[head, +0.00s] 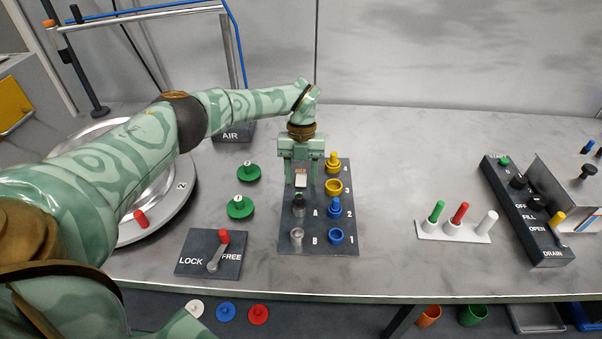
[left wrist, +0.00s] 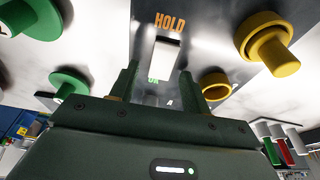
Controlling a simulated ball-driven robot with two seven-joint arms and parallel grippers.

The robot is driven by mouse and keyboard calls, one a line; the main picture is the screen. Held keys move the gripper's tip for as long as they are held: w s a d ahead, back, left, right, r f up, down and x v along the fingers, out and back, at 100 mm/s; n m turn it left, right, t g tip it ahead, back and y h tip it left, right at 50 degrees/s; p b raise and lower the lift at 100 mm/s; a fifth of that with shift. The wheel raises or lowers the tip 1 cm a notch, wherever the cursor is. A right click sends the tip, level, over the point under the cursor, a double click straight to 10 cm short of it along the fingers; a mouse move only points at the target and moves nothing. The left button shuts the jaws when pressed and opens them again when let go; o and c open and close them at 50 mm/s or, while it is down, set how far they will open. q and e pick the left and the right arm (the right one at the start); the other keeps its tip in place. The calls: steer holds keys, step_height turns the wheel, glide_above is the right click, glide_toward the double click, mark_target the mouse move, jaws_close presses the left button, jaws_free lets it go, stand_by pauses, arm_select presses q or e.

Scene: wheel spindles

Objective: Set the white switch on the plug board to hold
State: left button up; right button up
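The plug board (head: 316,243) is a dark plate in the middle of the table. Its white switch (head: 301,180) is at the board's far left part, under my left gripper (head: 301,184). In the left wrist view the white switch (left wrist: 160,58) stands between the fingers of my left gripper (left wrist: 158,88), with gaps to both. The gripper is open and points down. An orange HOLD label (left wrist: 170,22) shows just beyond the switch, and a green label (left wrist: 153,78), partly hidden, is on the nearer side. I cannot tell which way the switch is set. My right gripper is not in view.
Yellow plugs (head: 333,162) and blue plugs (head: 336,207) stand on the board's right column. Green knobs (head: 240,207) are left of the board, with a LOCK/FREE lever (head: 218,250) nearer. A white rack (head: 454,231) and a valve panel (head: 528,212) are at right.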

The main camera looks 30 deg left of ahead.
arm_select(q)
steer(key=p+v, duration=0.1)
steer(key=v, duration=1.5)
steer(key=shift+r, duration=0.2)
